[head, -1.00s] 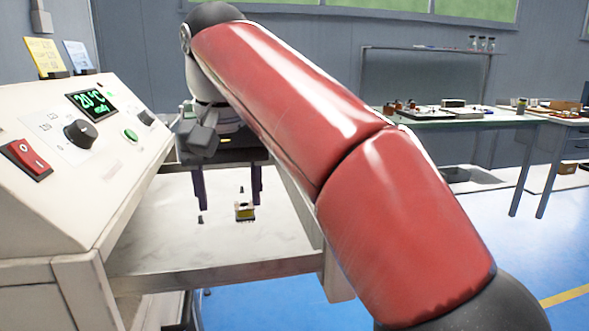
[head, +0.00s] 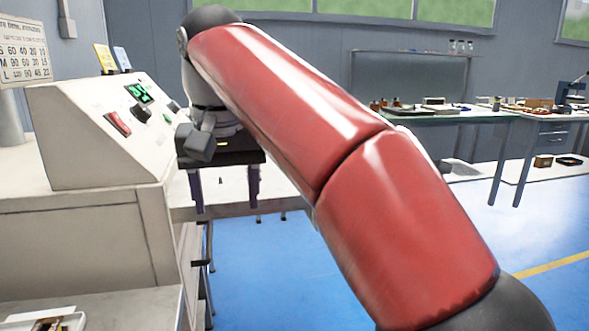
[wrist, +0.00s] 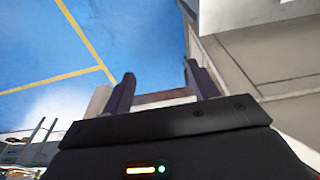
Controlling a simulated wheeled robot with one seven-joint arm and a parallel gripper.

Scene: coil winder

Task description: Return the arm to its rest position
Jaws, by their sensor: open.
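My red arm (head: 290,95) crosses the head view from the lower right to the upper left. My gripper (head: 226,203) hangs at its far end with two dark fingers spread apart and nothing between them. The wrist view also shows my gripper (wrist: 158,76), with its fingers apart and empty. It is beside the cream control console (head: 90,130), near a pale work surface (head: 235,208). The arm hides part of what lies behind it.
The console has a green display (head: 139,92), a red switch (head: 117,123) and a dark knob (head: 141,113). A tray (head: 50,323) shows at the lower left. Benches (head: 450,115) with small items stand at the back right. Blue floor (head: 275,265) is clear at the centre and right.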

